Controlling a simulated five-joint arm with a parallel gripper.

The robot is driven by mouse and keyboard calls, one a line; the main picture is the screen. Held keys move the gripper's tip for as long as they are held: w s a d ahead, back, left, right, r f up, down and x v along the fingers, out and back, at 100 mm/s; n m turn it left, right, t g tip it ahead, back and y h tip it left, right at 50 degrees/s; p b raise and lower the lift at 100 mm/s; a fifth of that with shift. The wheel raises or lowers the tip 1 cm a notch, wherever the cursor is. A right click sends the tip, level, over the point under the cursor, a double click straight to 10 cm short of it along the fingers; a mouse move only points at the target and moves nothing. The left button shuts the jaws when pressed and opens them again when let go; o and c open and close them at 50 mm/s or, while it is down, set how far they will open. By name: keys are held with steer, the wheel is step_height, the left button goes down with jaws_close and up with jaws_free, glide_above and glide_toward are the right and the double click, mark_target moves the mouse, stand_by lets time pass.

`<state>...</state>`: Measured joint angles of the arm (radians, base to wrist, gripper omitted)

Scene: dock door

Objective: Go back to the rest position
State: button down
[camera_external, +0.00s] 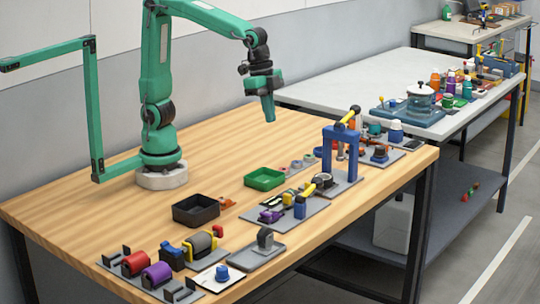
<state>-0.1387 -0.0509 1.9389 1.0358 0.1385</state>
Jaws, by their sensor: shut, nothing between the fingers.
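My gripper (269,117) hangs in the air at the end of the green arm, pointing down above the far part of the wooden table (90,215). It is shut and holds nothing. It is apart from everything on the table. A green tray (264,179) lies below it and nearer the camera. A black tray (196,211) sits further left and nearer the camera.
A blue press frame (341,150) stands at the right of the wooden table. Several fixtures with spools (157,276) line the front edge. A white table (330,88) with several items stands behind. The wood around my base is mostly clear.

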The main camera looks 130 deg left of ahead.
steer(key=s+d+t, duration=0.1)
steer(key=s+d, duration=0.1)
steer(key=s, duration=0.6)
steer(key=s+d+t, duration=0.2)
steer(key=s+d, duration=0.1)
steer(key=s, duration=0.5)
steer(key=shift+d+f, duration=0.2)
steer(key=shift+f, duration=0.15)
